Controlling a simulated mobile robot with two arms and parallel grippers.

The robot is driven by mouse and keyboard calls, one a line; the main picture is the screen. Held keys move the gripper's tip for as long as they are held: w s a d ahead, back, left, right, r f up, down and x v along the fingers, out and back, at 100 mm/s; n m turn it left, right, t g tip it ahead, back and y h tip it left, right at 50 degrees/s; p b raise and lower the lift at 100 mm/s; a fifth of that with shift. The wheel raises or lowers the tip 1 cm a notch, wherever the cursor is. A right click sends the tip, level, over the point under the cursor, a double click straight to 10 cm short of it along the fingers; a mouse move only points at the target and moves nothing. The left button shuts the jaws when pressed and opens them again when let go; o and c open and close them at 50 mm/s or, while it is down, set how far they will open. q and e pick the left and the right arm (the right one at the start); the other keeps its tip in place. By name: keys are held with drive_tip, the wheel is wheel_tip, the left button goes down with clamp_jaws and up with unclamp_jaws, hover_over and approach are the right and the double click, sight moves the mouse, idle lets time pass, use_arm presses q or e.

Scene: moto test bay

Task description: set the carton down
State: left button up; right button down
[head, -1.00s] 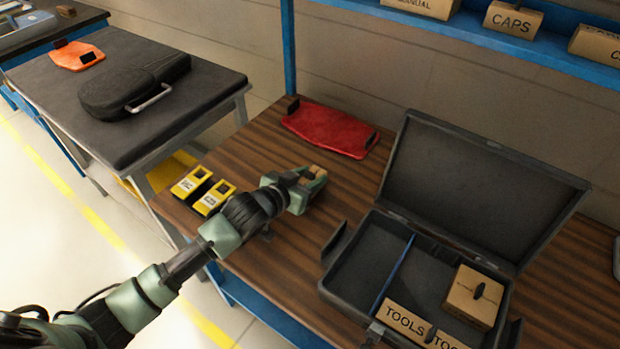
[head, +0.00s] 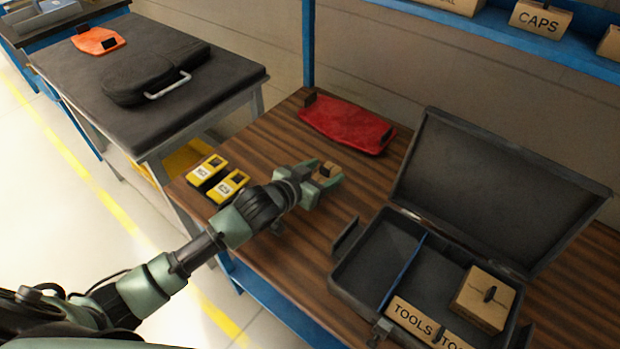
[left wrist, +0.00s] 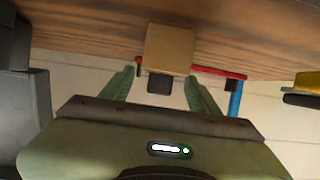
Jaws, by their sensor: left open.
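A small brown carton (head: 328,170) is at the wooden bench top, between the fingers of my left gripper (head: 325,178). In the left wrist view the carton (left wrist: 170,48) lies beyond the spread fingers (left wrist: 160,88), against the wood surface, with a dark knob facing the gripper. The left gripper is open, with visible room on both sides of the knob. In the head view the fingers partly hide the carton. My right gripper is not in view.
An open dark case (head: 345,285) stands at right with another carton (head: 484,300) inside. A red pad (head: 347,124) lies behind the gripper, and two yellow-black devices (head: 217,178) lie to its left. A blue shelf (head: 480,33) runs above.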

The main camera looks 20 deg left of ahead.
use_arm(q)
drive_tip(key=v, duration=1)
drive_tip(key=shift+a, duration=0.1)
drive_tip(key=shift+s+a+r, duration=0.25)
drive_tip(key=shift+s, duration=0.3)
drive_tip(key=shift+s, duration=0.1)
